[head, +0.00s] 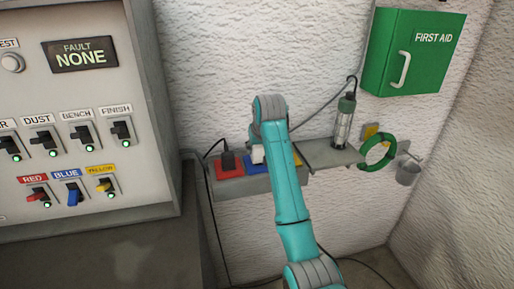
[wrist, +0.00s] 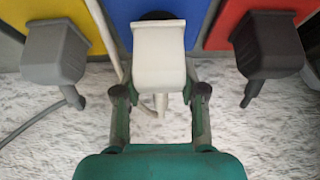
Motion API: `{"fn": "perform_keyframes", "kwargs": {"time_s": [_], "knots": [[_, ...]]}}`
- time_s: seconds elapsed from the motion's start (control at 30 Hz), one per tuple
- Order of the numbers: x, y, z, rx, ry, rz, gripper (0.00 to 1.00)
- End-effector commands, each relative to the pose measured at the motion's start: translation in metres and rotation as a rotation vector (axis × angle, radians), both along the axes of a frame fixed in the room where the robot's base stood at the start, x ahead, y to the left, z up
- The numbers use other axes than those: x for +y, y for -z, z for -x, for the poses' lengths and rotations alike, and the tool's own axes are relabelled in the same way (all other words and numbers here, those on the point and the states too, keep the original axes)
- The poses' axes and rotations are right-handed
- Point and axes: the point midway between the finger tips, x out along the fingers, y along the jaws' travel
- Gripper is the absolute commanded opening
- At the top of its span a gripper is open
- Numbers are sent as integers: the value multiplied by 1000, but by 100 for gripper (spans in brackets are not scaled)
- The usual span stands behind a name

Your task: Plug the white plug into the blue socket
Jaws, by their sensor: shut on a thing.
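The white plug (wrist: 160,58) is between the fingers of my gripper (wrist: 158,100) in the wrist view, with its cord hanging below. My gripper is shut on it. The plug is in front of the blue socket (wrist: 118,14), lined up with it sideways. Part of the dark round opening shows just above the plug. I cannot tell whether the plug is seated or a little apart. In the head view the white plug (head: 258,155) shows beside my arm, over the blue socket (head: 252,168). My arm hides the gripper there.
A black plug (wrist: 267,45) is at the red socket (wrist: 228,18), close on the right. A grey plug (wrist: 55,52) is at the yellow socket (wrist: 88,25), close on the left. A lamp (head: 343,122) and a green ring (head: 378,152) are right of my arm.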

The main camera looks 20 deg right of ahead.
Motion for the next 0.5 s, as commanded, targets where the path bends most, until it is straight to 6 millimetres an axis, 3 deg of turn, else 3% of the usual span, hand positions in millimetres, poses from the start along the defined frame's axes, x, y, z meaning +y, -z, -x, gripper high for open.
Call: {"fn": "perform_keyframes", "kwargs": {"time_s": [0.5], "knots": [[0,5,0,0,0,0,10]]}}
